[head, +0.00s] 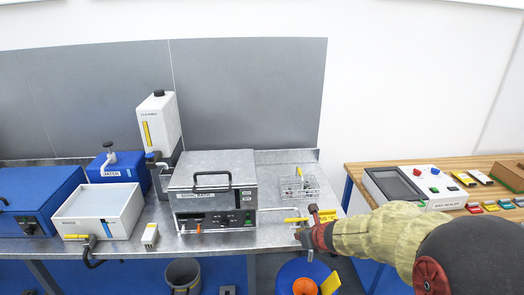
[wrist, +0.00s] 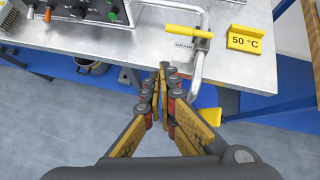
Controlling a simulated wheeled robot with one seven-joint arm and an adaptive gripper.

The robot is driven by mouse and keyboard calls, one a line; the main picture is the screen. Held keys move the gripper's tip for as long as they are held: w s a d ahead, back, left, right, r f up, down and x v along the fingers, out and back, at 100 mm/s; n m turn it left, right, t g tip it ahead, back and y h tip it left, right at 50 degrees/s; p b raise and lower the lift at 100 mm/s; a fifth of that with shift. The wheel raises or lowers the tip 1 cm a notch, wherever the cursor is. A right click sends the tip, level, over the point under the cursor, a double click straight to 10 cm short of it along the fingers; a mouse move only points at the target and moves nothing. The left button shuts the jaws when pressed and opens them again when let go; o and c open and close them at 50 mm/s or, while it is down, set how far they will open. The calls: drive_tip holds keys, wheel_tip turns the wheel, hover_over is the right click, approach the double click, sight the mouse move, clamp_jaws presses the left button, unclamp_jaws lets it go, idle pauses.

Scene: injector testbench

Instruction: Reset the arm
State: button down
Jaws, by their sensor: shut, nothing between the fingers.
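My arm reaches in from the right in the head view, and my gripper (head: 302,237) is in front of the bench's right front edge. In the wrist view my gripper (wrist: 161,80) is shut and empty, with its fingertips together just in front of the bench edge. The drain valve's yellow handle (wrist: 188,31) lies just beyond the fingertips, apart from them as far as I can tell. The yellow handle also shows in the head view (head: 296,220), left of my gripper.
The metal bath with a lid (head: 212,180) stands mid-bench. A wire basket (head: 299,188) sits to its right. A yellow 50 °C sign (wrist: 244,39) stands at the bench edge. Below are a grey bucket (head: 183,273) and a blue drum (head: 290,270). A wooden table (head: 360,172) is at right.

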drive_tip(key=s+a+r+n+g+y, duration=0.15)
drive_tip(key=s+a+n, duration=0.25)
drive_tip(key=s+n, duration=0.45)
drive_tip(key=s+a+r+n+g+y, duration=0.15)
drive_tip(key=s+a+n+g, duration=0.35)
drive_tip(key=n, duration=0.6)
drive_tip(key=s+d+r+n+t+h, duration=0.1)
drive_tip(key=s+d+r+n, duration=0.2)
drive_tip(key=s, duration=0.4)
drive_tip(key=s+d+r+n+t+h, duration=0.1)
drive_tip(key=s+d+r+n+h, duration=0.1)
drive_tip(key=s+r+n, duration=0.3)
drive_tip(key=s+d+r+n+t+h, duration=0.1)
drive_tip(key=s+d+r+n, duration=0.3)
drive_tip(key=s, duration=0.5)
drive_tip(key=shift+s+d+n+h, duration=0.2)
drive_tip(key=shift+d+n+h, duration=0.2)
drive_tip(key=shift+n+h, duration=0.3)
